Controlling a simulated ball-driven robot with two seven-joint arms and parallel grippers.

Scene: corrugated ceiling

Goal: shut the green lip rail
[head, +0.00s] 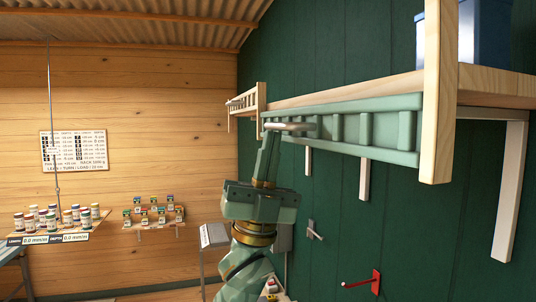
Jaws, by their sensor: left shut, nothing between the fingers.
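The green lip rail (346,127) is a long pale-green slatted panel. It lies along the front of the high wooden shelf on the right, just below the shelf's edge, between wooden end posts. My left gripper (272,138) reaches up from below to the rail's far end, with its fingers shut and nothing between them. A pale bar at the fingertips overlaps the rail. I cannot tell whether the fingers touch the rail. The fingers hide a small part of the far end. My right gripper is not in view.
The shelf (496,84) holds blue boxes (486,32), and white brackets (509,190) hang below it. A red hook (375,281) sticks out of the green wall. Small shelves of jars (62,217) stand at the left. Open air lies left of my arm.

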